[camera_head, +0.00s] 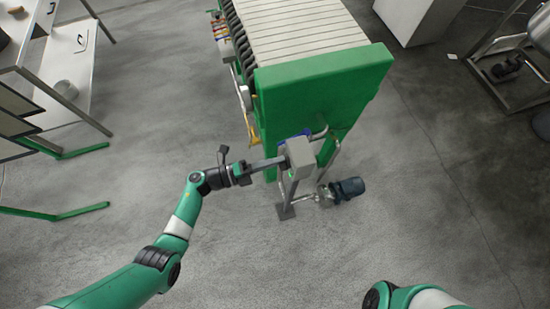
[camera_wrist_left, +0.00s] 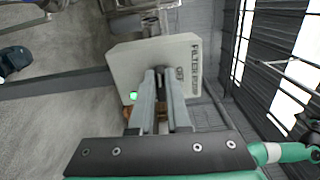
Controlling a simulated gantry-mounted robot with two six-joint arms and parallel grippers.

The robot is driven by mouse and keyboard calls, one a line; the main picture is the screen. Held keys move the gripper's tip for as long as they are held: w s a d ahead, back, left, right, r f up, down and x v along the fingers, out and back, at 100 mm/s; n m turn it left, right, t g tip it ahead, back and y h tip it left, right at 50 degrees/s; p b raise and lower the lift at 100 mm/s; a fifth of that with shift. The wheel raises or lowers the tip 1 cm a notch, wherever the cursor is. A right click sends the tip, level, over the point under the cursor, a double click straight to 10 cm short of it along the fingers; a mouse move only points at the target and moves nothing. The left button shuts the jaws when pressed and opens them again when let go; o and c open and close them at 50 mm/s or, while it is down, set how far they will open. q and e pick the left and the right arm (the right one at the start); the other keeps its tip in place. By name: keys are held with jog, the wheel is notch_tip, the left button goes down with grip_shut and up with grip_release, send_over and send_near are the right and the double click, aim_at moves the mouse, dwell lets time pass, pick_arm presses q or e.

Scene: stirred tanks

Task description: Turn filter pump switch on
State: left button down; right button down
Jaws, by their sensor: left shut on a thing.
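The filter pump switch box (camera_head: 300,152) is a pale grey box on a post beside the green filter press. In the left wrist view the box (camera_wrist_left: 125,62) fills the middle, with "FILTER" lettering along its right side and a lit green lamp (camera_wrist_left: 133,96) on its face. My left gripper (camera_head: 282,161) reaches the box's face from the left. In the left wrist view its fingers (camera_wrist_left: 160,74) are shut on the switch, which they hide almost wholly. I cannot read the switch's position. My right gripper is out of view.
The green filter press (camera_head: 320,90) with pale plates stands behind the box. A dark blue pump motor (camera_head: 347,188) lies on the floor right of the post. Shelving (camera_head: 68,65) stands at the far left. The floor around my left arm is clear.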

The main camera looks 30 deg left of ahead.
pick_arm(q)
jog(key=shift+n, duration=0.4)
jog(key=c, duration=0.9)
grip_release()
jog(key=shift+s, duration=0.1)
jog(key=v, duration=1.1)
jog(key=shift+s+a+p, duration=0.15)
jog(key=shift+s+p, duration=0.05)
jog(key=shift+p, duration=0.2)
